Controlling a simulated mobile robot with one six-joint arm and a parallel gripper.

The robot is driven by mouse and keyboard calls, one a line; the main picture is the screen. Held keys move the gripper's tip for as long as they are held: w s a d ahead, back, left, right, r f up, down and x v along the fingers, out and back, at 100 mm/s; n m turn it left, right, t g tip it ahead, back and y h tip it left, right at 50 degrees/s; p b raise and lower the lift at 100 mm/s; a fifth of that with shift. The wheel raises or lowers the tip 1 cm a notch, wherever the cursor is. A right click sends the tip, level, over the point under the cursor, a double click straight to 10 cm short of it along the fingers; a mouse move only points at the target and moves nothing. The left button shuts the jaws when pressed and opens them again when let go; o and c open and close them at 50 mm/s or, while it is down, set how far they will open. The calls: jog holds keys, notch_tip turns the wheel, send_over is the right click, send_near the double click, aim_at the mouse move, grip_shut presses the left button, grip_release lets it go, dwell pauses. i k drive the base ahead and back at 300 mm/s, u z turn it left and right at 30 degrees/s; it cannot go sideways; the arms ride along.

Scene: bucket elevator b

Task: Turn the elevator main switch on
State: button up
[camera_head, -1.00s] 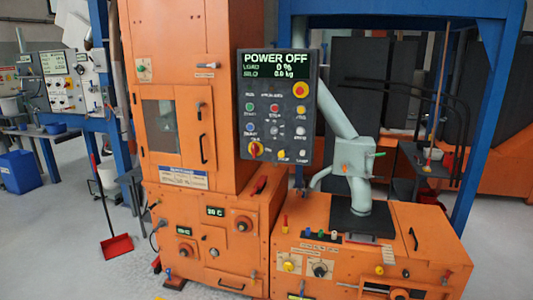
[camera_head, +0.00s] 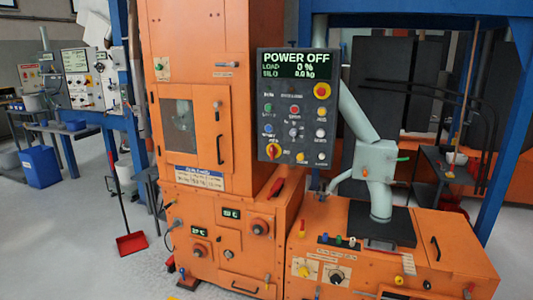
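The grey control panel (camera_head: 278,120) hangs on the right side of the tall orange elevator cabinet (camera_head: 195,110). Its display (camera_head: 297,64) reads POWER OFF, with LOAD 0 % and a silo line near 0.0 kg. A rotary switch in red and yellow (camera_head: 273,151) sits at the panel's lower left; it looks like the main switch, but its label is too small to read. A red button on a yellow ring (camera_head: 322,90) is at the upper right. Several small coloured buttons lie between. My gripper is not in view.
A lower orange machine (camera_head: 390,250) with knobs and a grey pipe (camera_head: 380,180) stands at the right. A red dustpan (camera_head: 131,243) stands on the floor at left. Blue frame posts flank the cabinet. Grey floor (camera_head: 75,250) is open at front left.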

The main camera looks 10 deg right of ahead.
aim_at(273, 151)
jog(key=i, duration=0.8)
jog(key=u, duration=0.4)
jog(key=k, duration=1.4)
jog(key=u, duration=0.7)
jog(key=i, duration=1.35)
jog(key=u, duration=0.25)
